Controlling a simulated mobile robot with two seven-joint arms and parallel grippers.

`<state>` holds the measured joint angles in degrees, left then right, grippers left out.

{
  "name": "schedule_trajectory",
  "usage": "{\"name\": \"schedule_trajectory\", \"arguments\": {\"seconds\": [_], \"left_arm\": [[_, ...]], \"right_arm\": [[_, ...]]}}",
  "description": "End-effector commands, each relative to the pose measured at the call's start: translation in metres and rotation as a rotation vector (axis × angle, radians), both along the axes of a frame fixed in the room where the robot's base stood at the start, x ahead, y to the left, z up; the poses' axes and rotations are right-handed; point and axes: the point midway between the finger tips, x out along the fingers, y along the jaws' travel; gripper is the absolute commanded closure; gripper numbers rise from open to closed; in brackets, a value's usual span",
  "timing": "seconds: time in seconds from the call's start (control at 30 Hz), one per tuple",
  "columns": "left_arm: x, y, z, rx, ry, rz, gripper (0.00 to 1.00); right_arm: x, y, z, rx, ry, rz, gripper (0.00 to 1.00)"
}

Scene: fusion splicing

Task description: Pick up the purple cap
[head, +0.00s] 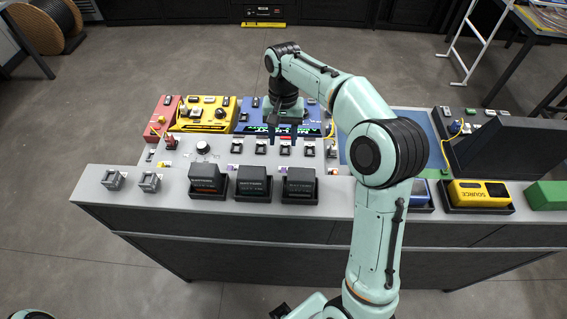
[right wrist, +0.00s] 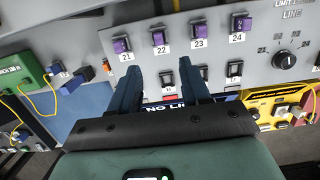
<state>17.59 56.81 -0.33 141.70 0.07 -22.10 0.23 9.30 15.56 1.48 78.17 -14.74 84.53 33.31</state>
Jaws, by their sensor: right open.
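In the right wrist view, several small dark blocks with purple caps stand in a row on the grey panel: one purple cap (right wrist: 121,45) by label 21, another cap (right wrist: 159,38) by 22, one more cap (right wrist: 197,31) by 23 and a fourth-place cap (right wrist: 238,26) by 24. In the head view small purple parts (head: 233,167) show partly hidden behind dark boxes. My right gripper (right wrist: 158,76) points down over the panel, open and empty; its fingers lie apart from the caps. It also shows in the head view (head: 285,138). My left gripper is out of view.
Dark boxes (head: 254,181) stand in holders along the console's front. Between my fingers and beside them is a row of black switches (right wrist: 235,70). A black knob (right wrist: 285,60), a yellow unit (head: 202,113) and a yellow SOURCE box (head: 479,192) are farther off.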

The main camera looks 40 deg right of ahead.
Motion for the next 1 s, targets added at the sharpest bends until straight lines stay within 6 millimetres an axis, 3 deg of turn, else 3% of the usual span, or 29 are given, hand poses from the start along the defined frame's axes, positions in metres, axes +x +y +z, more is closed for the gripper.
{"name": "schedule_trajectory", "arguments": {"seconds": [0.1,0.3,0.57,0.8,1.0], "left_arm": [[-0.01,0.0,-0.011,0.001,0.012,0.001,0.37],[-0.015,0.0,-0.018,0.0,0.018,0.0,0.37],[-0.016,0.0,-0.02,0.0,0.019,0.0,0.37],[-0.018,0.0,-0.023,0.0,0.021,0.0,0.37],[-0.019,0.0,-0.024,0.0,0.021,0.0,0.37]], "right_arm": [[-0.006,0.002,-0.03,0.001,0.01,0.001,0.53],[-0.009,0.005,-0.063,0.0,0.006,0.001,0.53],[-0.009,0.006,-0.081,-0.001,0.002,0.002,0.53],[-0.011,0.007,-0.116,-0.001,0.004,0.004,0.53],[-0.012,0.007,-0.123,-0.001,0.0,0.003,0.53]]}}
